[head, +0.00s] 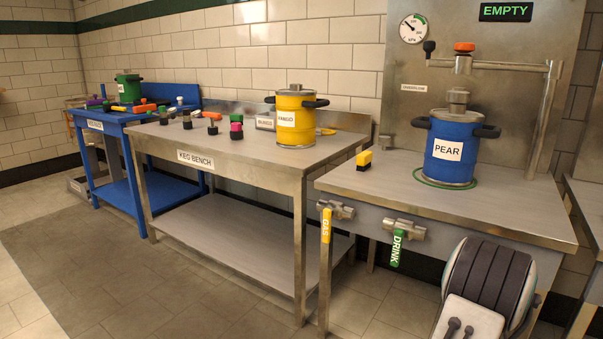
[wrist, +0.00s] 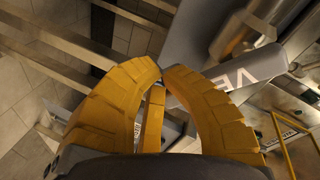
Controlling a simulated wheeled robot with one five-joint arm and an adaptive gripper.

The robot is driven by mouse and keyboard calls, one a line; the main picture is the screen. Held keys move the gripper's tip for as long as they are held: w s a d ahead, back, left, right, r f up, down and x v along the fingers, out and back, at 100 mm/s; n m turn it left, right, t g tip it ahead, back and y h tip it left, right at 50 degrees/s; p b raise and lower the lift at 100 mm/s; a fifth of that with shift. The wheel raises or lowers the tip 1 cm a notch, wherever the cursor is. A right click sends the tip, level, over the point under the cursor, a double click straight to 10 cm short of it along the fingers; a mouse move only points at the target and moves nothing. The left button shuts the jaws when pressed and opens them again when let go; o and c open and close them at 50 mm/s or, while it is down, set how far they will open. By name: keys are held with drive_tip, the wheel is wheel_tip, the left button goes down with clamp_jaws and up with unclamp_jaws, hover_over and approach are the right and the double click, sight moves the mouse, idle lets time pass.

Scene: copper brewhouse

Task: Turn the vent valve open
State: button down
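The vent valve's grey handle (wrist: 252,72) is in the wrist view, with the white letters "VE" showing and the rest of its label hidden behind my right finger. The metal valve body (wrist: 242,32) is above it. My gripper (wrist: 161,70) has two yellow ribbed fingers whose tips come together just left of the handle. I see nothing clearly pinched between them. Whether the right finger touches the handle cannot be told. In the head view the vent valve and my fingers do not show.
The yellow GAS lever (head: 326,224) and green DRINK lever (head: 396,246) hang from valves on the steel bench's front. A blue PEAR keg (head: 455,160) stands on that bench, below an "EMPTY" sign (head: 505,12). The keg bench (head: 230,150) stands left, with open floor (head: 110,270) before it.

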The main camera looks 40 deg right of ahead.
drive_tip(key=shift+s+d+r, duration=0.2)
drive_tip(key=shift+s, duration=0.25)
drive_tip(key=shift+w+a+f, duration=0.15)
drive_tip(key=shift+f, duration=0.25)
idle(0.3)
drive_tip(key=v, duration=1.2)
